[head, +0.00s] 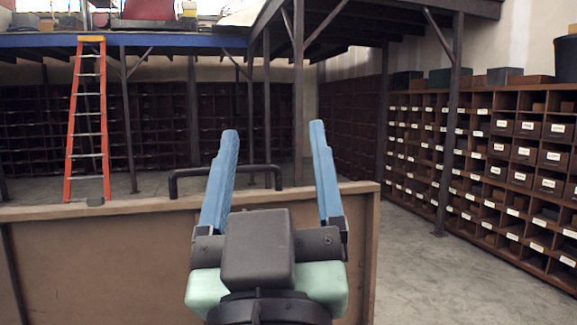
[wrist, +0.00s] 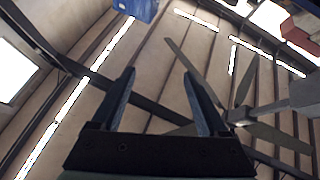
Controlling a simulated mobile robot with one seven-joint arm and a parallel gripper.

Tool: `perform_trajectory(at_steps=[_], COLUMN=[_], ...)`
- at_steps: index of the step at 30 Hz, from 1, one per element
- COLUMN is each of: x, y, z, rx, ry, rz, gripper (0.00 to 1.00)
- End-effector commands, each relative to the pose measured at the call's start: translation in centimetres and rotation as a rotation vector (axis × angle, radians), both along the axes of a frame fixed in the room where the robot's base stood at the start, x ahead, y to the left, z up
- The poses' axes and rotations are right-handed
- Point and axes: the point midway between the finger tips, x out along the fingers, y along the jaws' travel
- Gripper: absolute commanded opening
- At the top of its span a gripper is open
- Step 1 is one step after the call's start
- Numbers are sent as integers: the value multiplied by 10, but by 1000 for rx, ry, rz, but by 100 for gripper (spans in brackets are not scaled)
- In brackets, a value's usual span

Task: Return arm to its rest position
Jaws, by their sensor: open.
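My gripper (head: 273,132) stands in the lower middle of the head view, with its two blue fingers pointing up and spread wide apart. It is open, and nothing shows between the fingers. In the wrist view my gripper (wrist: 159,74) also has its fingers apart and empty, facing the ceiling. A dark bent bar (head: 190,172) rises behind the fingers at the top edge of a brown panel. The gripper hides part of the bar, and I cannot tell whether they are close in depth.
The brown panel (head: 110,255) spans the lower left, behind my gripper. An orange ladder (head: 71,125) leans on a blue-edged platform (head: 150,40). Labelled shelves (head: 490,165) line the right side, with clear floor (head: 430,265) before them. A ceiling fan (wrist: 240,115) shows overhead in the wrist view.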

Motion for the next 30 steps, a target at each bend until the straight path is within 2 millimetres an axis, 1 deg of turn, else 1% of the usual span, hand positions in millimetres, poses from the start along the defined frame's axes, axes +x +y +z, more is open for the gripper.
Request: perform_trajectory(at_steps=[1,3,6,9,30], x=[-17,-34,-46,-48,-47], y=[-6,-10,-13,-13,-13], z=[21,40,52,54,52], rx=[37,75,100,106,104], ry=[-79,-153,-205,-214,-209], rz=[13,36,53,58,58], gripper=[77,77,77,77,77])
